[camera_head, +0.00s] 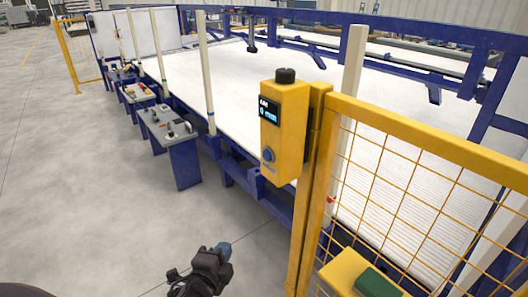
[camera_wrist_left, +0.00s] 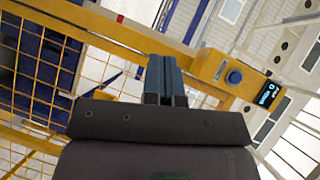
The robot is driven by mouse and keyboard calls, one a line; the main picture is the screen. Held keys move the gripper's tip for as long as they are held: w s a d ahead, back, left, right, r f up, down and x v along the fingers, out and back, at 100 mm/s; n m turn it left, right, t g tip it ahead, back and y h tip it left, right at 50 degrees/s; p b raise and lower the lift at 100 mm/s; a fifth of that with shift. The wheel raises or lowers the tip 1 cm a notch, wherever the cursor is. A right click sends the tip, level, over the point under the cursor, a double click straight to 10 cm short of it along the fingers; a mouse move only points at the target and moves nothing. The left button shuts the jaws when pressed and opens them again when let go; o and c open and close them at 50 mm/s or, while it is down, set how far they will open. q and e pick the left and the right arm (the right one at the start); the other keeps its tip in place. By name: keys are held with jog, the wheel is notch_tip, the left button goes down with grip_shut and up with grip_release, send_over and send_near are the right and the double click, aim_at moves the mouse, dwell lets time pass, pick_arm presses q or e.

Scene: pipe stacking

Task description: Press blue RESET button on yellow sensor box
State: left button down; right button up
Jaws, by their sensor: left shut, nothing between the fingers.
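The yellow sensor box (camera_head: 283,132) is fixed to a yellow fence post in the head view. It has a black knob on top, a small lit display and a round blue button (camera_head: 269,155) low on its front. My left gripper (camera_head: 222,248) is below and to the left of the box, apart from it, with its fingers together and empty. In the left wrist view the closed fingers (camera_wrist_left: 163,78) point up the picture. The box (camera_wrist_left: 222,73) with its blue button (camera_wrist_left: 235,77) and display shows there to the right of them. My right gripper is not in view.
The yellow mesh fence (camera_head: 425,180) runs to the right of the box. A yellow and green thing (camera_head: 350,274) is at the bottom right. A large white table with blue frame (camera_head: 285,60) stands behind, with grey control stands (camera_head: 166,126) alongside. Grey floor at left is clear.

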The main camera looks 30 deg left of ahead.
aim_at(267, 155)
pick_arm(q)
jog(key=w+a+r+m+t+y+p, duration=0.1)
jog(key=w+r+m+t+y, duration=0.1)
jog(key=r+m, duration=0.4)
jog(key=w+a+r+m+t+y+p, duration=0.1)
jog(key=w+r+m+t+y, duration=0.1)
jog(key=r+m, duration=0.5)
notch_tip(267, 155, up, 6)
jog(key=shift+w+a+r+t, duration=0.1)
jog(key=shift+w+a+t, duration=0.1)
jog(key=shift+w+t, duration=0.15)
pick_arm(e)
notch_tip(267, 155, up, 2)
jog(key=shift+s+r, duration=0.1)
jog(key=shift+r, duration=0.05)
pick_arm(q)
jog(key=w+d, duration=0.3)
jog(key=w, duration=0.5)
jog(key=shift+w+d+b, duration=0.15)
jog(key=shift+b, duration=0.2)
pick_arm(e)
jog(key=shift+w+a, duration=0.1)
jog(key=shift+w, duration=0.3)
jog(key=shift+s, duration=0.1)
